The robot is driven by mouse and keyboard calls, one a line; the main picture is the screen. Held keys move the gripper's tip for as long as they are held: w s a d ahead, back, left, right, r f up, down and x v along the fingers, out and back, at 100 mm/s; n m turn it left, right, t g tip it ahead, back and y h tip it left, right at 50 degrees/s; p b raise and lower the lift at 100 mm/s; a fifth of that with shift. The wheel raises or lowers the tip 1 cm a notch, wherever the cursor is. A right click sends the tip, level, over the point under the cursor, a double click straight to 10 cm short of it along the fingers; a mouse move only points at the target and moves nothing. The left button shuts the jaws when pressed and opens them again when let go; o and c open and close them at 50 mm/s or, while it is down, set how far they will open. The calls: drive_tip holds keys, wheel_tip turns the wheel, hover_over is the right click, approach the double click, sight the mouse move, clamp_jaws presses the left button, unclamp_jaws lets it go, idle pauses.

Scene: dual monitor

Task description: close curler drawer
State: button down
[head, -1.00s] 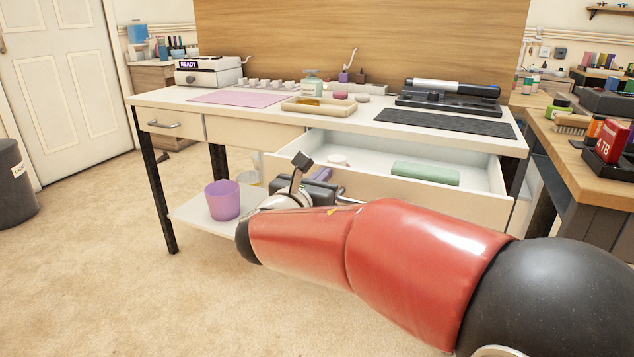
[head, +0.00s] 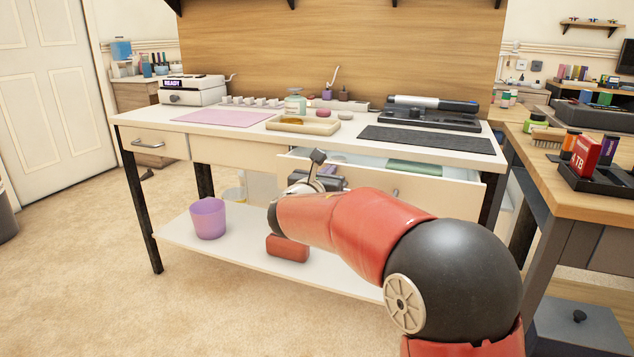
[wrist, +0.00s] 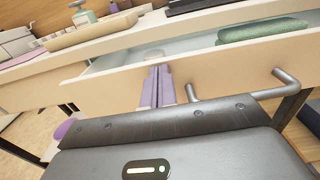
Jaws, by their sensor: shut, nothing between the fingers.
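The drawer (head: 450,197) under the right half of the white desk is partly open. Its cream front also shows in the wrist view (wrist: 225,67), with a grey bar handle (wrist: 245,93). My gripper (wrist: 158,70) is shut and empty. Its purple fingers are at the drawer's front panel, left of the handle, tips near the top edge; whether they touch cannot be told. In the head view my arm hides part of the drawer front.
The desk top (head: 240,143) bears a pink mat (head: 222,118), a beige tray (head: 303,126) and a black mat (head: 428,140). A lower shelf (head: 180,235) holds a purple cup (head: 208,218) and a red block (head: 288,248). A wooden side table (head: 590,190) stands at the right.

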sight(339, 160)
drive_tip(key=p+x, duration=0.1)
drive_tip(key=x, duration=0.7)
drive_tip(key=shift+w+d+r, duration=0.1)
drive_tip(key=shift+r, duration=0.15)
